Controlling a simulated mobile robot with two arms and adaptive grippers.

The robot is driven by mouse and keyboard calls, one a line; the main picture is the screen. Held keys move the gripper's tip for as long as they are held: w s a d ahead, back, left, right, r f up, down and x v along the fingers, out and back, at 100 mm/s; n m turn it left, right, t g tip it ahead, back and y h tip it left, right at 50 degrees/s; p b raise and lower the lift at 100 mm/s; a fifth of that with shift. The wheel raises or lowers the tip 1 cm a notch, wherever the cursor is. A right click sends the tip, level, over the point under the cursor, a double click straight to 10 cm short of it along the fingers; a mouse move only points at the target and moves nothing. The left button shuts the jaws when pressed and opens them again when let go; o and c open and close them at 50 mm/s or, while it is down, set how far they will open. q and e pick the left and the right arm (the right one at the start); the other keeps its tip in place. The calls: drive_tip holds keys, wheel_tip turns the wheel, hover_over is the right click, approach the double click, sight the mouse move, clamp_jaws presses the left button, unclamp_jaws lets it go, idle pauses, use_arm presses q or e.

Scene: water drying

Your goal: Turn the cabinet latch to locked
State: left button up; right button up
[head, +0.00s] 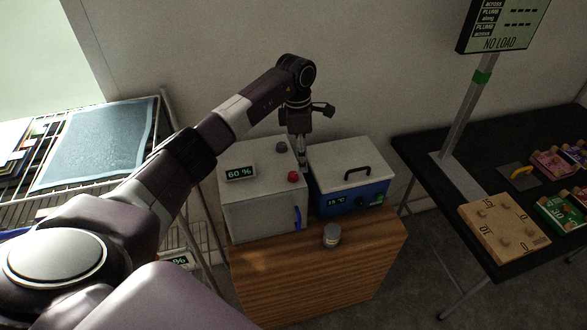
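The pale cabinet (262,210) stands on a wooden stand, with a "60 %" display (240,173) on its top. A blue lever (298,218), which looks like its latch, stands roughly upright at the right edge of its front. A red knob (293,177) and a grey knob (281,146) are on the cabinet's top. My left gripper (302,164) points down by the cabinet's right rear edge, behind the red knob and above and behind the blue lever. Its fingers look narrow and close together, but whether they are shut is unclear. My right gripper is out of view.
A blue bath (346,201) with a pale lid and black handle stands close right of the cabinet. A small grey jar (331,235) sits on the wooden stand (315,275) in front. A wire rack (100,155) is left, a dark table (430,165) right.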

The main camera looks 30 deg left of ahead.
sight(294, 174)
use_arm(q)
drive_tip(key=shift+s+a+r+y, duration=0.15)
drive_tip(key=shift+a+r, duration=0.15)
drive_tip(key=shift+a, duration=0.25)
drive_tip(key=shift+s+a+r+y, duration=0.15)
drive_tip(key=shift+a+r, duration=0.1)
drive_tip(key=shift+a, duration=0.25)
drive_tip(key=shift+s+a+f+g, duration=0.1)
drive_tip(key=shift+s+a+g, duration=0.1)
drive_tip(key=shift+g, duration=0.1)
wheel_tip(294, 174, down, 6)
drive_tip(key=p, duration=0.2)
drive_tip(key=shift+w+d+p, duration=0.1)
drive_tip(key=shift+p, duration=0.2)
drive_tip(key=shift+f, duration=0.8)
clamp_jaws()
